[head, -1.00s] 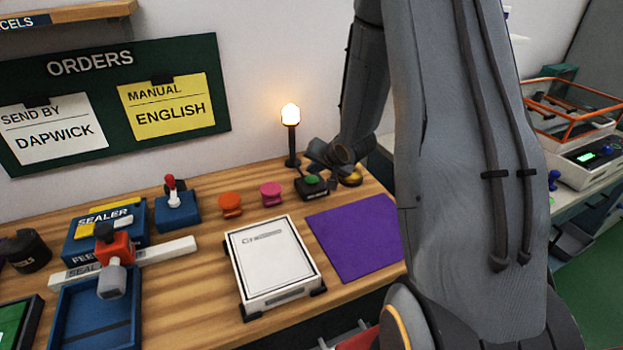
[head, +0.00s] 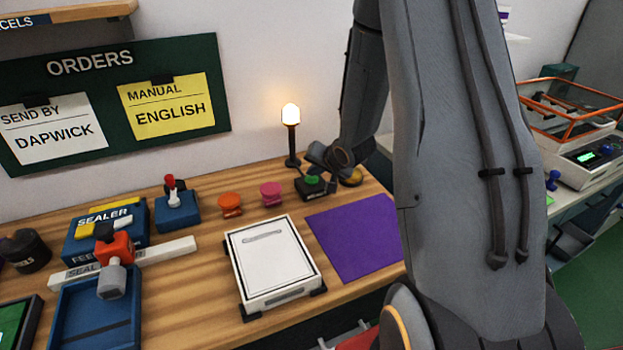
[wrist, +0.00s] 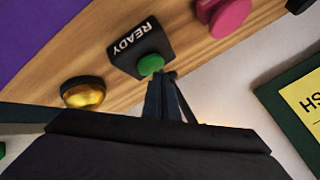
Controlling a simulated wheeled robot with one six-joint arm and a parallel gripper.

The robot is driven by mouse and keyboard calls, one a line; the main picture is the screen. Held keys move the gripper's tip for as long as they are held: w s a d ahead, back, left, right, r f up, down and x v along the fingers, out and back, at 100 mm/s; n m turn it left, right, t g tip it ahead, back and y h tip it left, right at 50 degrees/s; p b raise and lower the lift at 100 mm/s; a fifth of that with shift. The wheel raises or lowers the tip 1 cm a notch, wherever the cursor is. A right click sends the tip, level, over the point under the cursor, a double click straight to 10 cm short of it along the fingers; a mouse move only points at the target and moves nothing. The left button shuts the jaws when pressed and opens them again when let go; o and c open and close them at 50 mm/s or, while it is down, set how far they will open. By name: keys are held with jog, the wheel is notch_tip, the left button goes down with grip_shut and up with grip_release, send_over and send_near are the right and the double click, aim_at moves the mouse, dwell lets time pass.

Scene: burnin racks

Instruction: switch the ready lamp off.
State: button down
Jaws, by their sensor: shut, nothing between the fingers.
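The ready lamp (head: 291,116) stands on a dark post at the back of the wooden bench and glows warm white. In front of it is a black box with a green button (head: 313,181). In the wrist view the box is labelled READY (wrist: 138,45), and its green button (wrist: 150,64) shows right at my fingertips. My gripper (wrist: 166,78) is shut and empty, its tips beside or over the button. I cannot tell whether they touch it. In the head view my arm partly hides the gripper.
A brass dome (wrist: 83,93) sits beside the READY box. A pink knob (head: 271,193) and an orange knob (head: 230,204) stand to its left. A purple mat (head: 352,236) and a white box (head: 272,262) lie in front. The wall rises close behind the lamp.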

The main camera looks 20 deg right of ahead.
jog(key=shift+f, duration=0.5)
dwell(0.8)
jog(key=shift+r, duration=0.1)
jog(key=shift+r+p, duration=0.9)
notch_tip(320, 180, up, 6)
jog(key=p, duration=0.6)
dwell(0.3)
jog(key=n+g+h+b, duration=0.1)
jog(key=n+g+b, duration=0.2)
send_near(314, 181)
jog(key=s+a+r, duration=0.4)
jog(key=a+r, duration=0.1)
jog(key=s+a+n+g+b, duration=0.1)
jog(key=s+a, duration=0.3)
jog(key=s, duration=0.5)
jog(key=s+a+n+g+b, duration=0.2)
jog(key=s+a+n+g, duration=0.1)
jog(key=s, duration=0.6)
jog(key=shift+a+r+n+g, duration=0.4)
jog(key=shift+a+r+n, duration=0.1)
jog(key=shift+a, duration=0.2)
